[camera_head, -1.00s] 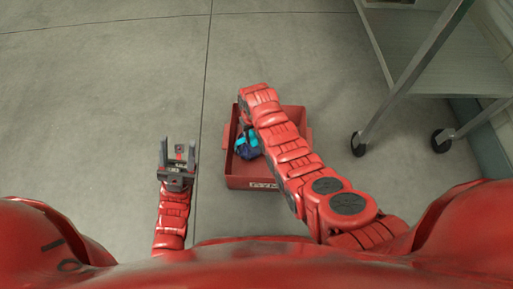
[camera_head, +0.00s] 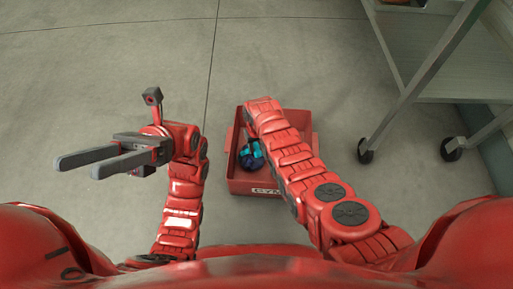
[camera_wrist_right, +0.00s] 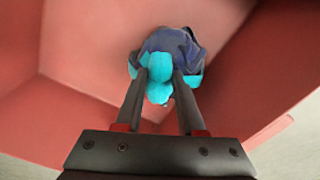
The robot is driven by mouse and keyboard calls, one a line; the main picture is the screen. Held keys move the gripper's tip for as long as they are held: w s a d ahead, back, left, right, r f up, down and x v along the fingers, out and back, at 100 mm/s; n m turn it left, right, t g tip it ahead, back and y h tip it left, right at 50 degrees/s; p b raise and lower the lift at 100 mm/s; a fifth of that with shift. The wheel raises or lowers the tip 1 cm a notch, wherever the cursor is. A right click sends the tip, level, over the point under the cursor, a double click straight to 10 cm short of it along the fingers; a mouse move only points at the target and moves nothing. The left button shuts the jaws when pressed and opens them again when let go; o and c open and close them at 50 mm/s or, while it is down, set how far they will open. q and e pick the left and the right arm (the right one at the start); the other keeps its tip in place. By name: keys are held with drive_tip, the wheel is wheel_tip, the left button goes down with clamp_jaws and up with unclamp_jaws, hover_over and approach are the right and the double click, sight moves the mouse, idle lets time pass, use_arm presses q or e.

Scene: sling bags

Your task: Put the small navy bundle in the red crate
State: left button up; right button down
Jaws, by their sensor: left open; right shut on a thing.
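The small navy bundle (camera_head: 252,157), with bright cyan parts, is inside the red crate (camera_head: 256,185) in the head view. It also shows in the right wrist view (camera_wrist_right: 180,42). My right gripper (camera_wrist_right: 160,83) is shut on the bundle's cyan part, within the crate's walls. Whether the bundle touches the crate floor I cannot tell. In the head view my right arm hides the right gripper and part of the crate. My left gripper (camera_head: 80,168) is open and empty, left of the crate over the floor, fingers pointing left.
A grey metal wheeled cart (camera_head: 425,50) stands at the right, its casters near the crate's right side. A wall runs along the right edge. The concrete floor (camera_head: 100,80) left of and beyond the crate is clear.

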drive_tip(key=shift+f, duration=0.1)
drive_tip(key=c, duration=0.5)
unclamp_jaws()
